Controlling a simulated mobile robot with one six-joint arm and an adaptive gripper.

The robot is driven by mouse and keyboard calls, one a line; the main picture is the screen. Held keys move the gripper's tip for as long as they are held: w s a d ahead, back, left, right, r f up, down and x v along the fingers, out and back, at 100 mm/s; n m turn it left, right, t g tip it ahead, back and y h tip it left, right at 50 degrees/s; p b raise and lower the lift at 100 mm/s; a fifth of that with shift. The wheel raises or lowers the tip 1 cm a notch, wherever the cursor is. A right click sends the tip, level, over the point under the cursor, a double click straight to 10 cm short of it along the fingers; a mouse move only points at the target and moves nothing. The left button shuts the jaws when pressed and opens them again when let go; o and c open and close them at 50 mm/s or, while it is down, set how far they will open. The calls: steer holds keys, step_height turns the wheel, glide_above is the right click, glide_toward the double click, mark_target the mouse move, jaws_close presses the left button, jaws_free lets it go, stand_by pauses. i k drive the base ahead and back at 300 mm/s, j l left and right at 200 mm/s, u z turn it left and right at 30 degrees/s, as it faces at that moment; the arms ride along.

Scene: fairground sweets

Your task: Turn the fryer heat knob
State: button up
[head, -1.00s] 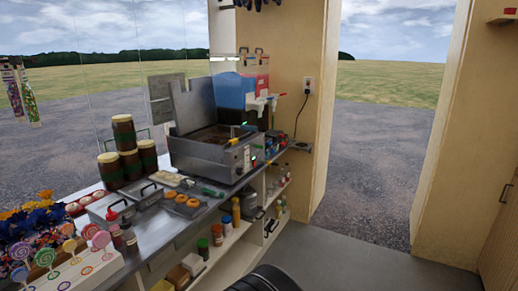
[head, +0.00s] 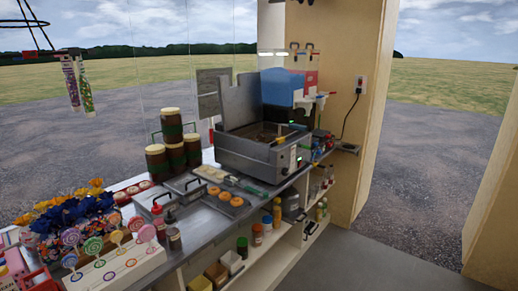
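The fryer (head: 243,155) is a grey metal box with its lid (head: 241,103) raised at the back. My gripper is not in view.
The counter (head: 200,224) runs from lower left to the fryer, with doughnuts (head: 233,197), brown jars (head: 157,161) and lollipops (head: 93,246) on it. Blue and red containers (head: 284,86) stand behind the fryer. Grey floor (head: 370,262) is clear at lower right.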

mark_target(285, 172)
steer(key=i+l, duration=0.1)
steer(key=i, duration=0.4)
steer(key=i+l+u, duration=0.1)
steer(key=i, duration=0.45)
steer(key=i+l, duration=0.15)
steer(key=i, duration=0.35)
steer(key=i+l+u, duration=0.15)
steer(key=i, duration=0.35)
steer(key=i+l, duration=0.15)
steer(key=i, duration=0.4)
